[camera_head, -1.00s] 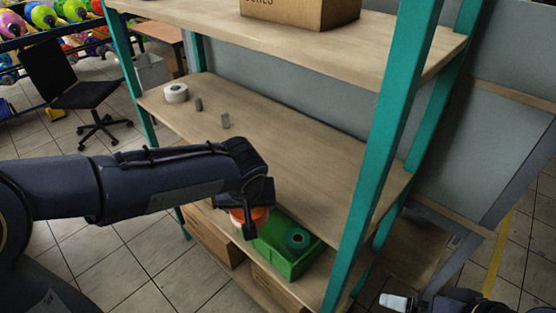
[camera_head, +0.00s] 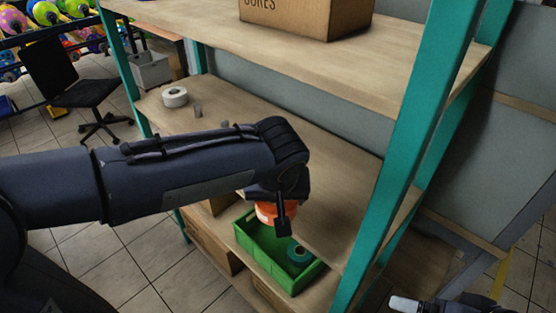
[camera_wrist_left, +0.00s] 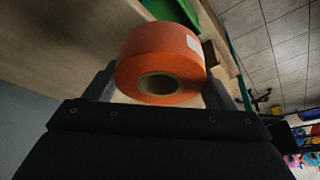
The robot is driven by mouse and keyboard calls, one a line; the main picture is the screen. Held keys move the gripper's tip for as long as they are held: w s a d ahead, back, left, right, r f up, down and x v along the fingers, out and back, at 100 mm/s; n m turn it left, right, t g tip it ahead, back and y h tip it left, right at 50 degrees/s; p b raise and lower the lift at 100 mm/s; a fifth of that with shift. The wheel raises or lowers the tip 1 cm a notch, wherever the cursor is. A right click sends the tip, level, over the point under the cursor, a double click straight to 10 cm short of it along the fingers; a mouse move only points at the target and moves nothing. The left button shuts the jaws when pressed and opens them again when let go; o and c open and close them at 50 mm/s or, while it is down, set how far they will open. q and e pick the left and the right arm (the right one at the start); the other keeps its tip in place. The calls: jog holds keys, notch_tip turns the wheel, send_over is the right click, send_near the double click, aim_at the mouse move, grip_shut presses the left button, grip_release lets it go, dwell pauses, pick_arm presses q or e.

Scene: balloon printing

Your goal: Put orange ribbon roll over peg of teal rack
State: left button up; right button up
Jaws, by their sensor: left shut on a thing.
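The orange ribbon roll (camera_head: 266,211) is held in my left gripper (camera_wrist_left: 158,82), between its two fingers. In the left wrist view the roll (camera_wrist_left: 150,55) shows its open core and a white label. In the head view it hangs at the front of the middle shelf, above the green bin. The teal rack (camera_head: 400,150) has short grey pegs on its middle shelf; one peg (camera_head: 198,111) is bare, and another (camera_head: 225,124) is mostly hidden by my left arm. A white roll (camera_head: 174,97) sits farther left. Part of my right arm shows at the lower right; its finger state is unclear.
The green bin (camera_head: 247,238) on the lower shelf holds a teal roll (camera_head: 299,252). Cardboard boxes stand below, and another box (camera_head: 300,18) is on the top shelf. Teal posts flank the shelves. The middle shelf's right part is bare. A black chair (camera_head: 75,85) stands at left.

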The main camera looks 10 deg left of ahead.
pick_arm(q)
jog(key=w+a+p, duration=0.1)
jog(key=w, duration=0.3)
jog(key=w+a+p, duration=0.1)
jog(key=w, duration=0.4)
jog(key=w+a+p, duration=0.1)
jog(key=w, duration=0.4)
jog(key=shift+w, duration=0.15)
jog(key=p+x, duration=0.1)
jog(key=x, duration=0.2)
jog(key=shift+f, duration=0.35)
jog(key=shift+f, duration=0.1)
jog(key=shift+f, duration=0.15)
jog(key=o, duration=1)
jog(key=shift+o, duration=0.2)
